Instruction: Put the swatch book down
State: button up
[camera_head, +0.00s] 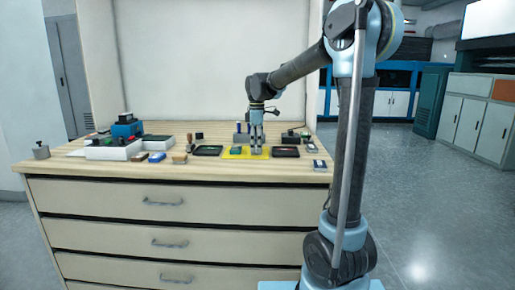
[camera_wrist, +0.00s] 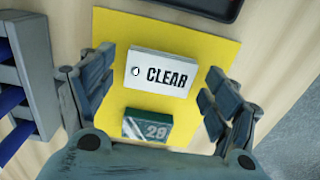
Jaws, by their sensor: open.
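My gripper (camera_wrist: 158,82) is open, with one finger on each side of the swatch book and a gap on both sides. A dark green block marked 28 (camera_wrist: 147,125) lies on the mat beside the swatch book, nearer my palm. In the head view, my gripper (camera_head: 257,148) points down over the yellow mat (camera_head: 231,157), and its fingers largely hide the swatch book.
Dark trays (camera_head: 208,151) (camera_head: 286,152) flank the mat on the wooden counter. A grey rack with blue pieces (camera_wrist: 42,75) stands at the left in the wrist view. Several small blocks, a blue device (camera_head: 126,128) and white boxes (camera_head: 113,151) occupy the counter's left. The front edge strip is clear.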

notch_tip(320, 180, up, 12)
dwell(0.5)
jog(key=shift+f, duration=0.15)
